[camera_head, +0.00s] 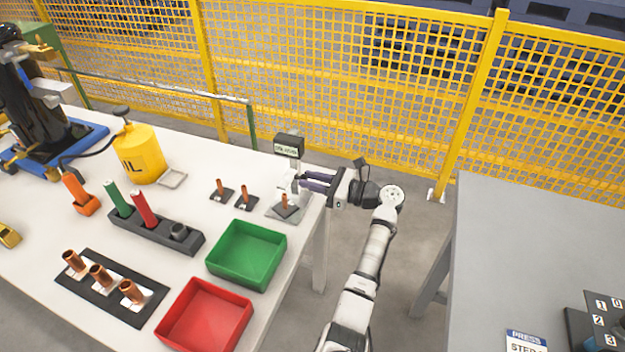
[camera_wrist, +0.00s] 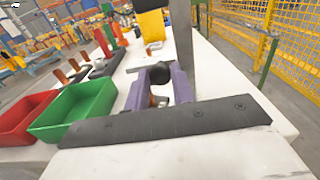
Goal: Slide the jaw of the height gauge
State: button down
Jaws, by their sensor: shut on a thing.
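The height gauge (camera_head: 288,145) stands at the right end of the white workbench, with a dark display on top of a pale upright column. Its column (camera_wrist: 183,45) also rises in the wrist view. My gripper (camera_head: 303,180) reaches in from the right, its purple fingers at the gauge's jaw low on the column. In the wrist view, my gripper (camera_wrist: 160,80) has its fingers on both sides of a dark round part of the jaw (camera_wrist: 160,71), shut on it.
Two more copper fittings (camera_head: 244,196) stand left of the gauge. A green bin (camera_head: 245,255) and a red bin (camera_head: 204,318) sit nearer on the bench. A yellow oil can (camera_head: 140,152) stands farther left. A yellow mesh fence (camera_head: 350,90) runs behind. A grey table (camera_head: 530,240) is at right.

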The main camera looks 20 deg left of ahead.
jog(key=shift+r, duration=0.35)
jog(key=c, duration=1.2)
grip_release()
jog(key=shift+c, duration=0.2)
jog(key=shift+o, duration=0.3)
jog(key=shift+f, duration=0.1)
jog(key=shift+d, duration=0.1)
jog(key=d+b, duration=0.3)
jog(key=d, duration=1)
jog(key=shift+s+d, duration=0.2)
jog(key=shift+d, duration=0.1)
